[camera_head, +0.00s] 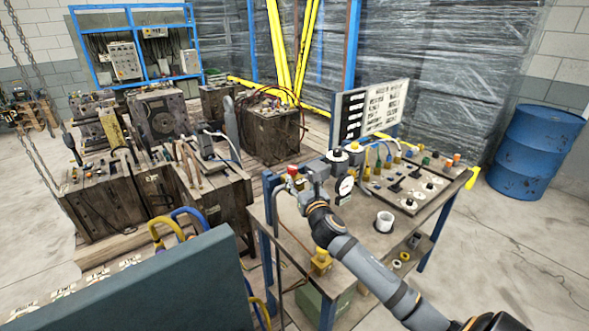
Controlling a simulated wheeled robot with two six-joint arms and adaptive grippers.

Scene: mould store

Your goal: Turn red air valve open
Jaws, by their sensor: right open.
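The red air valve (292,171) shows as a small red part at the left end of the workbench (433,212), next to grey fittings. My right arm reaches in from the lower right. My right gripper (304,190) is open, close to the valve on its near side. Its fingers blend with the dark and grey fittings, so I cannot tell whether they touch the valve. The valve's handle position is too small to read. A round white gauge (345,186) sits just right of the gripper. My left gripper is out of view.
A white cup (384,222) and a panel with knobs (408,188) are on the bench. A sign board (383,107) stands behind. Heavy moulds (165,115) crowd the left. A blue drum (535,150) stands right, with open floor before it.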

